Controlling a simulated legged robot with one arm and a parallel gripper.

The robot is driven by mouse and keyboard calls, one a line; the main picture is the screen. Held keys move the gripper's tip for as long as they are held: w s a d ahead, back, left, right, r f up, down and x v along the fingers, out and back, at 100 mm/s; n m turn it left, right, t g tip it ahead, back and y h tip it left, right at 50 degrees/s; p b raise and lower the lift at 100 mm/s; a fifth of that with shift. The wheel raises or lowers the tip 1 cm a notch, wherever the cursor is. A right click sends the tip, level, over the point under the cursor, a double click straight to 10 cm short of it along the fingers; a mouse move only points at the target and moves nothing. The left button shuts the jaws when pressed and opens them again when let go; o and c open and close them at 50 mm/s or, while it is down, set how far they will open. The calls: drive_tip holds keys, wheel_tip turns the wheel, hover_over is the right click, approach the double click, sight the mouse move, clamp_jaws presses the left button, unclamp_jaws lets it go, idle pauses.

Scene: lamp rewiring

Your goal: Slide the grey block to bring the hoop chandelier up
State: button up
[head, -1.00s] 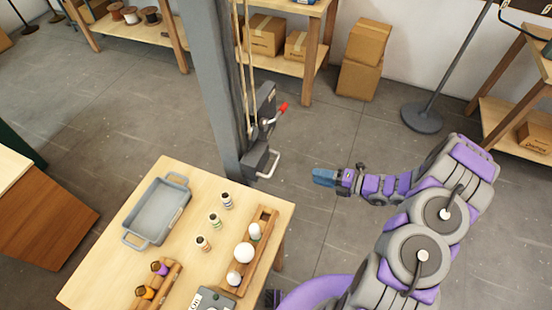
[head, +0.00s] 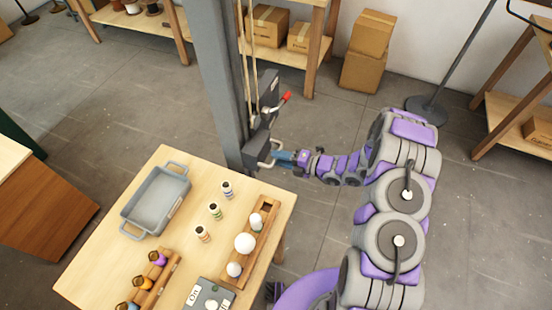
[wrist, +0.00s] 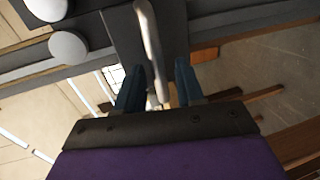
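The grey block (head: 256,148) sits on the grey upright post (head: 221,90), with a pale metal handle loop (head: 266,154) on its right side. My gripper (head: 278,157) is at this handle. In the wrist view the two blue fingers of my gripper (wrist: 155,88) are apart, with the handle bar (wrist: 151,45) running between them. A gap shows between the bar and the right finger. The left finger is close to the bar; I cannot tell if it touches. The hoop chandelier is not in view.
A red-tipped lever (head: 286,96) and ropes (head: 247,60) are on the post above the block. A wooden table (head: 110,255) with a grey tray (head: 155,200) and a bulb rack (head: 262,225) stands below left. Cardboard boxes (head: 366,50) stand behind.

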drive_tip(key=shift+x, duration=1.1)
clamp_jaws()
